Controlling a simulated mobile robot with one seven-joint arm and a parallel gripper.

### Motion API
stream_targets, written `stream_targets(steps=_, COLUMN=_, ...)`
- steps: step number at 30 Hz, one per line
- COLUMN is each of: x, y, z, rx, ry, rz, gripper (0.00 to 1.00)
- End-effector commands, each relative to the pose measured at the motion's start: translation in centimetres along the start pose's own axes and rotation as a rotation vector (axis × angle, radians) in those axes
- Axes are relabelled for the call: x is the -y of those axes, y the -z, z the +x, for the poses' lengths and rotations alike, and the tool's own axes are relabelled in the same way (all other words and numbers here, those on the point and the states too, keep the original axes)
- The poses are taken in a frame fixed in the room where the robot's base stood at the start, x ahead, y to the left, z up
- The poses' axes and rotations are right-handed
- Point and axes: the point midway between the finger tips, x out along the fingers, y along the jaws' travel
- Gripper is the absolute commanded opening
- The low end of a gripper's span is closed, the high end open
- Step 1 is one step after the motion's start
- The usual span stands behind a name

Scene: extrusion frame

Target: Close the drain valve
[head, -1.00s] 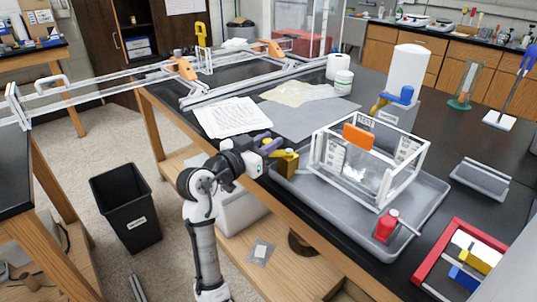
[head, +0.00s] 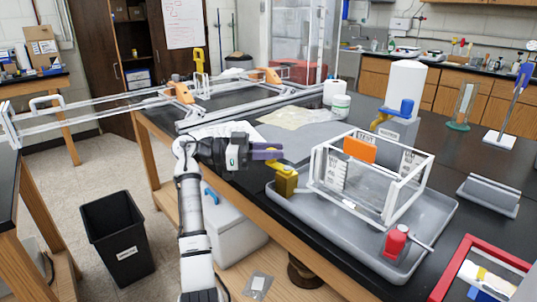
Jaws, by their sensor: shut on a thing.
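The yellow drain valve (head: 285,182) sits at the left end of the grey tray, beside the clear white-framed tank (head: 372,182). Its yellow lever (head: 277,165) sticks out from the top toward the left. My gripper (head: 272,155) comes in from the left with its purple fingers at the lever. It is shut on the lever; the exact contact is partly hidden by the fingers. The tank has an orange block (head: 359,149) at its top edge and printed labels.
A white container with a blue valve handle (head: 407,107) stands behind the tank. Papers lie behind my gripper. A black bin (head: 118,240) stands on the floor at left.

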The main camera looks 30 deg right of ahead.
Motion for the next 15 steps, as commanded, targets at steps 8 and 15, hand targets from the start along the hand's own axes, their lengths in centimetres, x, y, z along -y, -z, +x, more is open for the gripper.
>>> stream_targets(steps=8, x=0.29, y=-0.03, z=0.42, rx=0.001, ry=-0.081, rz=-0.001, gripper=0.01)
stream_targets(steps=15, x=0.3, y=-0.11, z=0.51, rx=0.003, ry=-0.097, rz=-0.001, gripper=0.01)
